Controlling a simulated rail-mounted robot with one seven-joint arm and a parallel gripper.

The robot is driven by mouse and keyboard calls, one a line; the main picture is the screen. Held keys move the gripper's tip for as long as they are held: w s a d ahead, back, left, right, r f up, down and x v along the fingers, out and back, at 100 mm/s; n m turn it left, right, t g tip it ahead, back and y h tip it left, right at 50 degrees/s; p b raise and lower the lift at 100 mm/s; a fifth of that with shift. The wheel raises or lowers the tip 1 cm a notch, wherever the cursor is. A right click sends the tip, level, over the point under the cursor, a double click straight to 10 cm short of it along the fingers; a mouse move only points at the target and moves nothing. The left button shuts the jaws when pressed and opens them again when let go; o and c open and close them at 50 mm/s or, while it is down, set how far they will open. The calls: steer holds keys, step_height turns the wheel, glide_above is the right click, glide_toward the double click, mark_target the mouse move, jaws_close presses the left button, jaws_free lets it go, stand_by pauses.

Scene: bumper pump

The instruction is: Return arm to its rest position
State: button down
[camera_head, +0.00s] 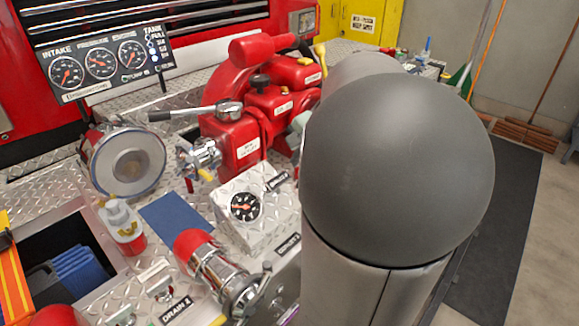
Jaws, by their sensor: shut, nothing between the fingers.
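My arm (398,170) fills the right of the head view, with a large dark grey rounded joint on top of a lighter grey link. It hides part of the pump deck behind it. My gripper is not visible; it is out of frame or hidden behind the arm. No object of the place is seen held.
The red pump (270,110) with its lever and valves stands just left of my arm. A gauge box (262,215), a gauge panel (105,62), a lamp (128,163) and a red-capped chrome fitting (212,268) crowd the tread-plate deck. A dark floor mat (510,200) lies clear at right.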

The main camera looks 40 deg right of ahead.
steer(key=shift+v, duration=2.25)
steer(key=s+a+f+n+g+y+p, duration=0.1)
steer(key=a+f+n+g+p, duration=0.2)
steer(key=a+n, duration=0.8)
steer(key=s+a+f+n+g, duration=0.1)
steer(key=s+a+f+n, duration=0.1)
steer(key=a, duration=0.3)
steer(key=s+a+f+n+g+h+p, duration=0.1)
steer(key=s+a, duration=0.4)
steer(key=s+a+f+n+p, duration=0.1)
steer(key=s+a+f+n, duration=0.1)
steer(key=a, duration=0.4)
steer(key=shift+s+f+n+g+h, duration=0.3)
steer(key=shift+s+g, duration=0.1)
steer(key=shift+s, duration=0.4)
